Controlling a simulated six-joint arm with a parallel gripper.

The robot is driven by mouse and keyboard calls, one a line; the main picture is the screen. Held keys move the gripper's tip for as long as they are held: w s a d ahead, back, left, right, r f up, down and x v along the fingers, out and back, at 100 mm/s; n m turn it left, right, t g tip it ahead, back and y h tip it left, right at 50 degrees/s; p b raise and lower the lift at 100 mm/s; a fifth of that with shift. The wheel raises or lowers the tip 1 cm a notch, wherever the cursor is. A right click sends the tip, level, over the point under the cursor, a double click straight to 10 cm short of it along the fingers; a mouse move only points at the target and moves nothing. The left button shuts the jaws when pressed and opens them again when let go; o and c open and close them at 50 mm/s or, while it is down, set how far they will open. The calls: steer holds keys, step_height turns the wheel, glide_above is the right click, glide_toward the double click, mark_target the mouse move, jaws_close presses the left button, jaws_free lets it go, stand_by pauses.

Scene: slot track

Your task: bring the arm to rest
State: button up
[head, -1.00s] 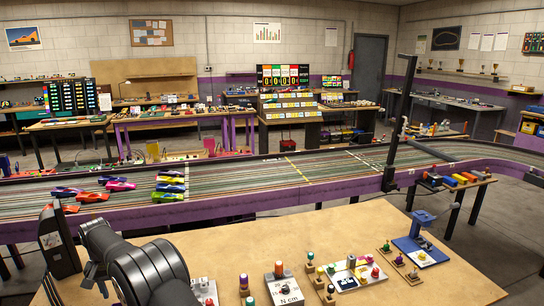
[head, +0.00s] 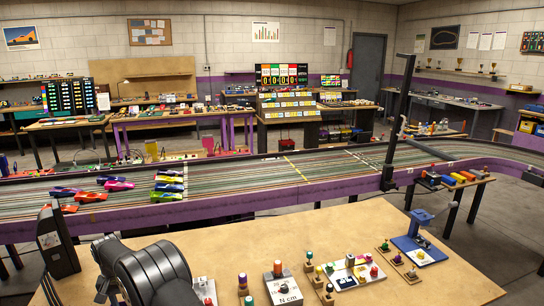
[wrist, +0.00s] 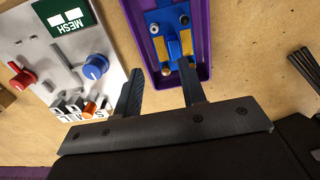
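My gripper (wrist: 160,92) shows in the wrist view with its two dark fingers spread apart and nothing between them. It is open and empty above the wooden bench top. Beyond the fingertips lies a purple tray (wrist: 203,80) with a blue piece (wrist: 172,18) in it. In the head view my arm is at the lower left over the bench (head: 230,258), and the gripper itself is out of sight there.
Left in the wrist view is a panel marked MESH (wrist: 98,38) with red and blue knobs. Dark rods (wrist: 306,66) lie at right. In the head view, the slot track (head: 250,185) runs behind the bench. The bench's back middle is clear.

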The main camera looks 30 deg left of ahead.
steer(key=w+d+r, duration=0.6)
steer(key=w+d, duration=1.3)
steer(key=d, duration=0.5)
steer(key=s+a+f, duration=0.1)
steer(key=a+f, duration=0.1)
steer(key=a, duration=0.1)
steer(key=s+a+f, duration=0.2)
steer(key=a+f, duration=0.1)
steer(key=s+a+f, duration=0.2)
steer(key=a+f, duration=0.1)
steer(key=a, duration=0.1)
steer(key=shift+s+f, duration=0.15)
steer(key=shift+s, duration=0.1)
steer(key=shift+f, duration=0.6)
steer(key=shift+r, duration=0.1)
